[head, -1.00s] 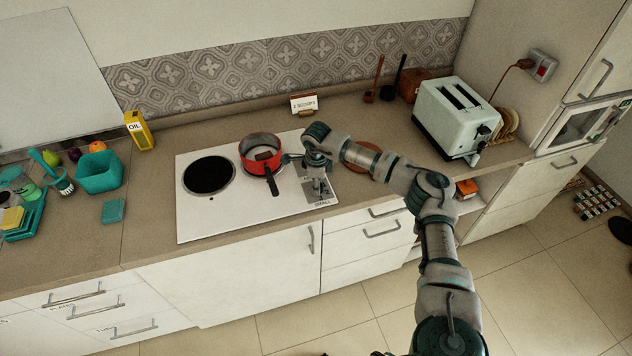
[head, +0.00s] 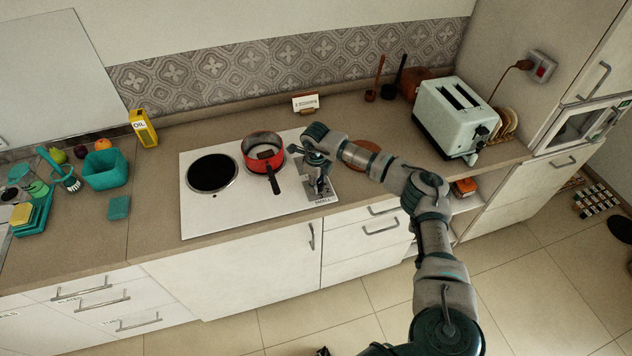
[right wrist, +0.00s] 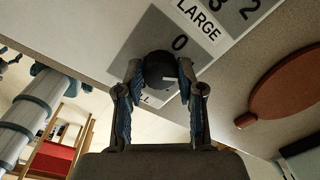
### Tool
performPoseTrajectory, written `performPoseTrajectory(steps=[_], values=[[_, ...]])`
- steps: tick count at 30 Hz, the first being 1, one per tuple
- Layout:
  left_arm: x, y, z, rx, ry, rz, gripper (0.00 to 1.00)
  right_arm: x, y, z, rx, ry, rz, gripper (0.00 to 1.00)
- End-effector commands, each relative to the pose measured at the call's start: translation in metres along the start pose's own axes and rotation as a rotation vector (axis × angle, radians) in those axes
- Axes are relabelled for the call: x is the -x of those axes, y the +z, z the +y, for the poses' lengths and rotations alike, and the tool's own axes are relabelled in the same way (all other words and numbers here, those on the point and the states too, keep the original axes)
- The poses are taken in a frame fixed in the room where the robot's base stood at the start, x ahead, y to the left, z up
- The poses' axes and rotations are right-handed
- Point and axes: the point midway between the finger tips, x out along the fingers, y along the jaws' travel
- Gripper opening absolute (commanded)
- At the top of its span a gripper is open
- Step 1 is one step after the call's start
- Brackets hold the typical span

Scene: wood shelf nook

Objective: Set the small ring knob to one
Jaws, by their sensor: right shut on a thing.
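The small ring knob (right wrist: 160,70) is dark and round, on a grey panel marked SMALL at the right front of the white cooktop (head: 225,215). My right gripper (right wrist: 160,90) is shut on it, one finger on each side. A white mark on the knob points right in the right wrist view, away from the printed 0 (right wrist: 180,43). Other numbers around the knob are hidden by the fingers and knob. In the head view my right gripper (head: 318,188) points down at the panel and covers the knob.
A red pan (head: 262,146) stands on the rear right ring, its dark handle pointing forward near my gripper. The large ring (head: 213,173) is bare. A round brown board (right wrist: 288,82) lies right of the cooktop, before the toaster (head: 455,115).

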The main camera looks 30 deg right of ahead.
Motion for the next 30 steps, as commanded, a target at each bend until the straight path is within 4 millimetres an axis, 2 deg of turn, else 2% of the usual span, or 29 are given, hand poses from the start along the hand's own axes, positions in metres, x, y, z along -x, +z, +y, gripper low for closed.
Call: performPoseTrajectory(steps=[1,8,9,11,12,20,23,26,30], values=[[0.000,-0.001,-0.001,0.000,-0.001,0.001,0.64,-0.005,-0.005,-0.001,-0.004,0.000,0.019,0.03],[0.000,-0.001,-0.001,0.000,-0.001,0.002,0.64,-0.005,-0.005,0.000,-0.002,0.001,0.019,0.03],[0.000,-0.001,-0.001,0.000,-0.001,0.001,0.64,-0.005,-0.005,0.000,-0.002,0.001,0.019,0.45],[0.000,-0.001,-0.001,0.000,-0.001,0.002,0.64,-0.005,-0.004,0.000,-0.001,0.001,0.017,0.60],[0.000,-0.001,-0.001,0.000,-0.001,0.002,0.64,-0.004,-0.004,0.000,-0.001,0.001,0.015,0.63],[0.000,0.001,-0.001,-0.001,-0.001,-0.001,0.64,-0.002,-0.001,0.001,0.001,0.001,0.008,0.63],[0.000,0.002,-0.002,-0.001,-0.001,0.000,0.64,0.005,0.001,0.001,0.001,0.000,0.005,0.63],[0.000,0.002,-0.002,-0.001,0.000,0.001,0.64,0.020,0.001,0.001,0.001,0.000,0.004,0.63],[0.000,0.001,-0.001,-0.001,0.000,0.001,0.64,0.051,0.000,0.000,0.001,-0.001,0.004,0.63]])
